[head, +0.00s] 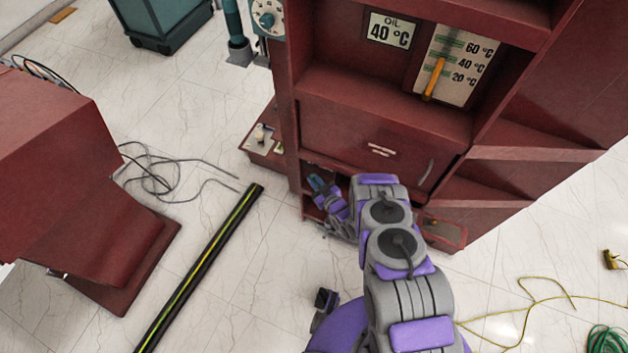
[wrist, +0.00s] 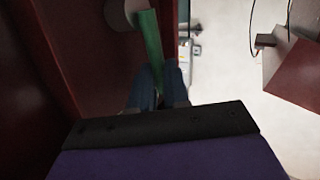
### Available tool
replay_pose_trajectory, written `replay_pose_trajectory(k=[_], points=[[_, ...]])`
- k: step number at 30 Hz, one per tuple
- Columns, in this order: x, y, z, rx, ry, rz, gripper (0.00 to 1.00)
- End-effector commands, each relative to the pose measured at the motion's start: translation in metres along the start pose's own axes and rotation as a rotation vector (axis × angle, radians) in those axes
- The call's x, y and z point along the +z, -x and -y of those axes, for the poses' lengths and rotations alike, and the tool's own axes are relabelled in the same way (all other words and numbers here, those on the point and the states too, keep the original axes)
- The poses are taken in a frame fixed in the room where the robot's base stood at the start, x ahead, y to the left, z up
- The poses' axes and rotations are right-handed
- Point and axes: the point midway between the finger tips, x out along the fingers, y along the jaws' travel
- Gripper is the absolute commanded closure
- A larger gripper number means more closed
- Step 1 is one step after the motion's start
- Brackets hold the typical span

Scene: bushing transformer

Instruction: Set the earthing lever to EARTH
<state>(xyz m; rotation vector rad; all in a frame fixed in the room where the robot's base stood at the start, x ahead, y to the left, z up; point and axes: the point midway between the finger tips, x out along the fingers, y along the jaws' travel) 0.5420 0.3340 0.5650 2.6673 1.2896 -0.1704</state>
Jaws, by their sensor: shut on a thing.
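The earthing lever appears as a green bar (wrist: 151,45) in the wrist view. It runs down from a pale round hub (wrist: 120,13) on the dark red cabinet wall. My gripper (wrist: 161,88) has its two blue-grey fingers on either side of the bar's lower end, shut on it. In the head view my gripper (head: 318,184) reaches into the low opening at the left front of the red cabinet (head: 375,120). The lever is hard to make out there. No EARTH marking is readable in either view.
An oil gauge (head: 458,65) and a 40 °C sign (head: 390,30) are on the cabinet above my arm. A black and yellow-green striped bar (head: 200,265) lies on the floor to the left. A red cabinet (head: 60,170) and loose cables (head: 160,180) are further left.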

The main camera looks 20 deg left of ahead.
Motion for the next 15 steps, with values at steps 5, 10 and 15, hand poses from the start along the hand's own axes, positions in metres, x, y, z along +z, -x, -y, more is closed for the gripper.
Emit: replay_pose_trajectory(k=[5,10,15], points=[[0.0018,0.0015,0.0015,-0.004,-0.008,-0.001,1.0],[0.0019,0.0018,0.0014,-0.004,-0.008,0.0,0.83],[0.001,0.0016,0.0005,-0.003,-0.007,-0.002,0.66]])
